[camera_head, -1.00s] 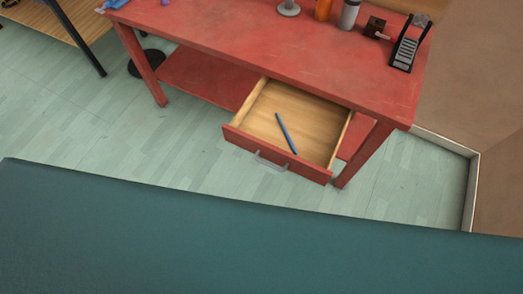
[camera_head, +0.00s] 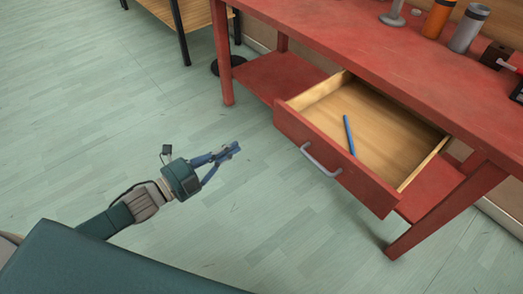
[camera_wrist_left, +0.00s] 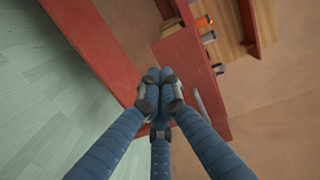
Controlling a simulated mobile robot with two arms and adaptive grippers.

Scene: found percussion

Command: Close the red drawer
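The red drawer (camera_head: 335,158) stands pulled out of the red table, with its wooden inside showing and a blue pen (camera_head: 348,135) lying in it. Its grey handle (camera_head: 320,160) is on the front. My left gripper (camera_head: 232,150) is left of the drawer front in the head view, apart from it and over the floor. In the left wrist view the blue fingers meet at their tips (camera_wrist_left: 160,80), with nothing seen between them. A red front with a grey handle (camera_wrist_left: 201,103) shows beyond the fingers there. My right gripper is not in view.
The red table (camera_head: 300,35) carries an orange canister (camera_head: 439,18), a grey canister (camera_head: 469,28) and a grey stand (camera_head: 392,16). A table leg (camera_head: 222,60) and a low shelf (camera_head: 270,78) are left of the drawer. The floor (camera_head: 270,220) before the drawer is clear.

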